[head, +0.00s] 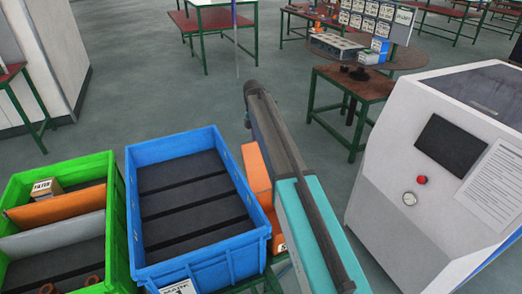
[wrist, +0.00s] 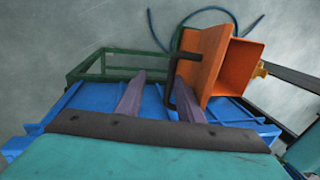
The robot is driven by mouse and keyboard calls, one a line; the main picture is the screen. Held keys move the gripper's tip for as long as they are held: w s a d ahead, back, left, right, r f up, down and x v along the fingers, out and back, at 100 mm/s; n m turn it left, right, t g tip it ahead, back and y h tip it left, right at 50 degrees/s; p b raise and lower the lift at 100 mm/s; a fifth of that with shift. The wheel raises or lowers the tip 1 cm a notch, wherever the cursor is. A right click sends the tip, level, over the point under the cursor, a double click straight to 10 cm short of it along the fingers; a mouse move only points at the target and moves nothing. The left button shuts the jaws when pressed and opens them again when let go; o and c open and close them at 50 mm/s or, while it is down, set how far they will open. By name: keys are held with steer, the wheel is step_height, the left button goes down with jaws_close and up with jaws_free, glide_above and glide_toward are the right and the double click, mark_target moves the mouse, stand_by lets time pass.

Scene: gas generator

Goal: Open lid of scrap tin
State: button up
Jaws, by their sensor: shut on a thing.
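The orange scrap tin (wrist: 238,72) is in the wrist view at the upper right, with part of its inside showing. Its orange lid (wrist: 203,62) stands raised at an angle to the opening, with a black handle (wrist: 170,80) on its left face. My gripper (wrist: 160,98) is at the handle, and its jaws are shut on it; the exact contact is hard to see. In the head view the tin (head: 257,175) shows only in part, right of the blue crate. My arm hides the rest of it, the lid and the fingertips.
The blue crate (head: 131,190) with dark slats inside stands left of the tin. A green crate (head: 110,240) with dividers is further left. A white machine (head: 385,190) with a dark screen stands to the right. Worktables are behind, with open grey floor between.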

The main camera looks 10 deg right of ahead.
steer(key=shift+w+a+f, duration=0.1)
steer(key=shift+f, duration=0.5)
steer(key=shift+w+a+f, duration=0.1)
steer(key=shift+f, duration=0.5)
steer(key=d+p+v, duration=0.1)
steer(key=p+v, duration=0.1)
steer(key=v, duration=1.3)
steer(key=shift+s+a+r, duration=0.2)
steer(key=shift+s+r, duration=0.15)
steer(key=shift+r, duration=0.15)
